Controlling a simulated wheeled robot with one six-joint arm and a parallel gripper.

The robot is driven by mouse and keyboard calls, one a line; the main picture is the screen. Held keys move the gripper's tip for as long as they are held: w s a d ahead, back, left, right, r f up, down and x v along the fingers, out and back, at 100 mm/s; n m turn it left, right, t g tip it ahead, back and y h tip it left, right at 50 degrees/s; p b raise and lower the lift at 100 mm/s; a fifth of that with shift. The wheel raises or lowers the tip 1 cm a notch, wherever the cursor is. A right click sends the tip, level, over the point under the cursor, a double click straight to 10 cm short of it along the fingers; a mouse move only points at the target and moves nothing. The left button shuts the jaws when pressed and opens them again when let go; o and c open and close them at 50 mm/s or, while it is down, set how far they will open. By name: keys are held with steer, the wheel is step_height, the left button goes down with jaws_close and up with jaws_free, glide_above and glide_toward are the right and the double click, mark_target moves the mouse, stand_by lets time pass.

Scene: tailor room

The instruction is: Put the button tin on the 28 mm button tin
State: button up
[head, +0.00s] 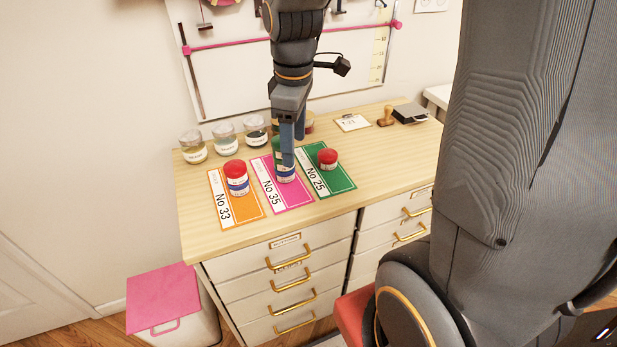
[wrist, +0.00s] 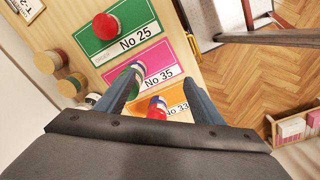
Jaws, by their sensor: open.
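Three numbered cards lie on the wooden cabinet top. A tin stack with a red top and blue and white bands (head: 236,179) stands on the orange No 33 card (head: 245,212). A tin with a blue and white band (head: 285,174) stands on the pink No 35 card (head: 296,199), with green above it, partly hidden by my gripper. A short red tin (head: 327,159) sits on the green No 25 card (head: 340,183); it also shows in the wrist view (wrist: 105,27). My gripper (head: 287,160) is open, pointing down at the No 35 tin. Size labels are too small to read.
Several glass jars (head: 225,137) stand along the back left. More round containers are partly hidden behind my gripper. A small card (head: 352,123), a wooden stamp (head: 385,116) and a dark pad (head: 410,113) lie at the back right. The front right top is clear.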

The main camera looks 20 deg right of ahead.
steer(key=s+f+m, duration=0.4)
steer(key=s+m, duration=0.4)
steer(key=m, duration=0.2)
steer(key=shift+s+f+m+t, duration=0.3)
steer(key=shift+s+m+t, duration=0.05)
steer(key=shift+m+t, duration=0.05)
steer(key=shift+f, duration=0.2)
